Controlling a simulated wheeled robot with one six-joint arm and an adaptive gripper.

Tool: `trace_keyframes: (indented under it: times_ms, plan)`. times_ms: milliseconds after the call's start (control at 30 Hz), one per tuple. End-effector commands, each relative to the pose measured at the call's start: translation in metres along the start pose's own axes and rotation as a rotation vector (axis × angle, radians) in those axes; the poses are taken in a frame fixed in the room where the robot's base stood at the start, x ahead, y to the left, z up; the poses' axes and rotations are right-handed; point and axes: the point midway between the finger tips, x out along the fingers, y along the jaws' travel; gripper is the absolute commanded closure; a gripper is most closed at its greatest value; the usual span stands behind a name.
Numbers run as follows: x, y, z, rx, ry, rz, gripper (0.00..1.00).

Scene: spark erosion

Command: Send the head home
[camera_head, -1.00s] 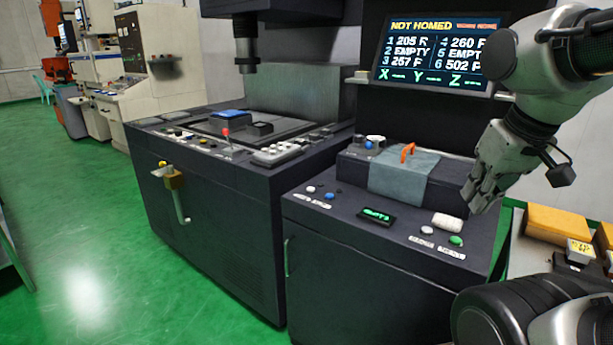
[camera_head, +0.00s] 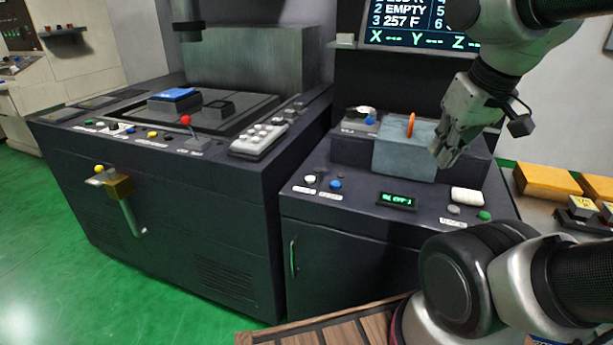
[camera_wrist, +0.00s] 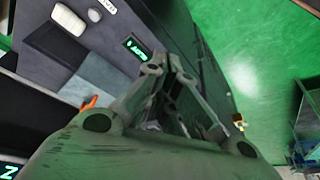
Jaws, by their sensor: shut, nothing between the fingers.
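The machine head (camera_head: 187,18) hangs at the upper left over the work tank, its top cut off. The dark screen (camera_head: 415,28) shows numbered slots and X, Y and Z followed by dashes; its top is cut off. The control console carries white and blue buttons (camera_head: 335,184) at its left, a small green-lit display (camera_head: 397,200), and grey and green buttons (camera_head: 484,215) at its right. My gripper (camera_head: 440,158) is shut and empty, in front of the right side of the cloth-covered block. In the wrist view my gripper (camera_wrist: 178,72) points toward the console's edge, near the lit display (camera_wrist: 135,47).
A grey cloth (camera_head: 403,160) with an orange handle (camera_head: 411,125) drapes the console's raised part. A white roll (camera_head: 467,195) lies beside it. The tank front has a red-knobbed lever (camera_head: 187,125) and a brass latch (camera_head: 119,188). A slatted wooden platform (camera_head: 330,335) lies low in front.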

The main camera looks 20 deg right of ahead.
Motion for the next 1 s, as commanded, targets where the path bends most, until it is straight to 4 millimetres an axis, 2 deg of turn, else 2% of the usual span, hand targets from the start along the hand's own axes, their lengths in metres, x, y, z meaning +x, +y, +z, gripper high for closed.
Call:
trace_keyframes:
  times_ms: [233,367,467,567,700,833,900,1000]
  plan:
    - [0.002,-0.003,-0.003,0.015,-0.001,-0.013,1.00]
    - [0.014,-0.024,-0.026,0.128,-0.009,-0.099,1.00]
    - [0.034,-0.056,-0.064,0.324,-0.026,-0.223,1.00]
    - [0.063,-0.092,-0.113,0.600,-0.054,-0.356,1.00]
    - [0.114,-0.130,-0.183,1.029,-0.105,-0.494,1.00]
    - [0.165,-0.149,-0.230,1.384,-0.149,-0.556,1.00]
    - [0.188,-0.153,-0.247,1.531,-0.163,-0.570,1.00]
    - [0.212,-0.156,-0.262,1.679,-0.177,-0.577,1.00]
